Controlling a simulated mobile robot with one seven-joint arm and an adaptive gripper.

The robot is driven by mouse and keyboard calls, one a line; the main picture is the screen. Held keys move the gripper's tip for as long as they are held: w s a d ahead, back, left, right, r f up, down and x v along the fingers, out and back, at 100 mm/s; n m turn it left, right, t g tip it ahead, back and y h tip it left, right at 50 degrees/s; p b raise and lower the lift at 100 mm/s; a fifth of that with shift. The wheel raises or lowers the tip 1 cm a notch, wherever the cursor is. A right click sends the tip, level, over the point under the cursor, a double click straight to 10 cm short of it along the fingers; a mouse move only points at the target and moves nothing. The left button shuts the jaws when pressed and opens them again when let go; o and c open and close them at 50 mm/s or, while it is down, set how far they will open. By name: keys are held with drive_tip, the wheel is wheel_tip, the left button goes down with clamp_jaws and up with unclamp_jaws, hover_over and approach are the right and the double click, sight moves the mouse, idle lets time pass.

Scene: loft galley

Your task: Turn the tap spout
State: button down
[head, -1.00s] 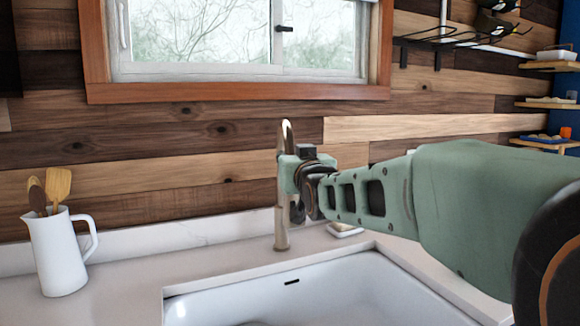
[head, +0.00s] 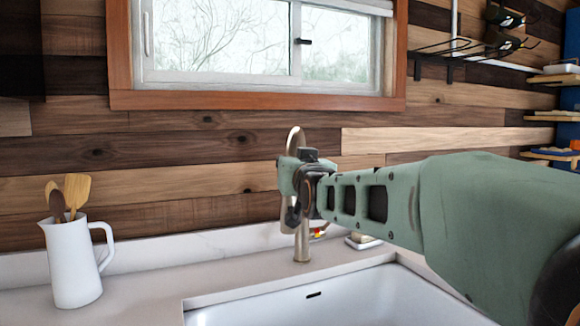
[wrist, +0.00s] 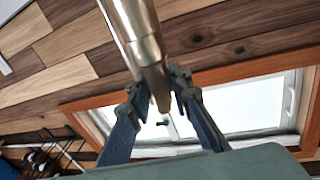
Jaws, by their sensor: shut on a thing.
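The metallic tap (head: 302,246) stands upright on the counter behind the sink. Its curved spout (head: 294,138) arches above my gripper in the head view. My gripper (wrist: 156,94) is shut on the spout (wrist: 138,35), with one blue finger on each side of the tube in the wrist view. In the head view my gripper (head: 290,180) is at the tap, below the top of the arch.
A white jug with wooden utensils (head: 72,262) stands at the left on the counter. The white sink (head: 330,306) lies in front of the tap. A small dish (head: 362,241) and a small red-yellow item (head: 318,232) are behind it. The window (head: 262,45) is above.

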drive_tip(key=shift+a+r, duration=0.1)
drive_tip(key=shift+a, duration=0.15)
drive_tip(key=c, duration=1.8)
unclamp_jaws()
drive_tip(key=shift+s, duration=0.1)
drive_tip(key=shift+d, duration=0.15)
